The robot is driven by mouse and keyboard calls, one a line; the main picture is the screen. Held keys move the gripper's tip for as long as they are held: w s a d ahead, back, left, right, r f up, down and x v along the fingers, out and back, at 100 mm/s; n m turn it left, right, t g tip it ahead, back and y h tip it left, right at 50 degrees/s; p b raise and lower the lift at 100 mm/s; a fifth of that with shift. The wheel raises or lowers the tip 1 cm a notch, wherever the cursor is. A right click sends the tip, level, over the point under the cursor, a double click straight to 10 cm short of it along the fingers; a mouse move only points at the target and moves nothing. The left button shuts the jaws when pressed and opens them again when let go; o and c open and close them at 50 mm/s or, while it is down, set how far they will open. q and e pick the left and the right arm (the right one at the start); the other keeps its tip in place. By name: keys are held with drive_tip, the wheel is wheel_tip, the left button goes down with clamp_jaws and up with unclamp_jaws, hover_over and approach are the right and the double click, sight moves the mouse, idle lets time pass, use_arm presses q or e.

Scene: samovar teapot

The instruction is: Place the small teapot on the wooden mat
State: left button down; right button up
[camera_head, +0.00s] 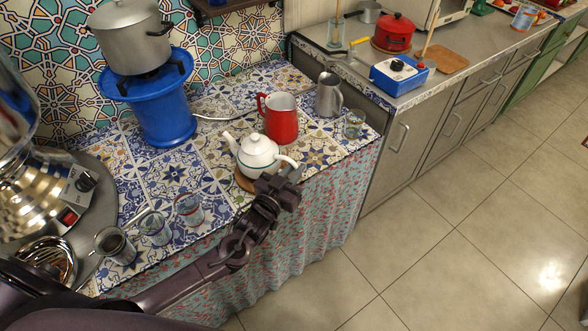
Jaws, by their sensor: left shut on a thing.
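The small white teapot (257,157) is upright at the front of the tiled counter, its spout pointing left and its handle right. The round wooden mat (243,181) shows as a brown edge under the teapot's left side; most of it is hidden. I cannot tell whether the teapot touches the mat. My left gripper (287,175) is shut on the teapot at its handle, at the teapot's front right. My right gripper is not in view.
A red jug (281,119), a metal pitcher (328,95) and a glass (354,124) stand behind and to the right. Several glasses (156,228) stand at the front left near the samovar (42,190). A blue burner (160,110) holds a large pot (130,38).

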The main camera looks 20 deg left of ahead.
use_arm(q)
drive_tip(key=c, duration=1.4)
unclamp_jaws()
drive_tip(key=shift+f, duration=0.1)
drive_tip(key=b+v, duration=0.1)
drive_tip(key=v, duration=1.1)
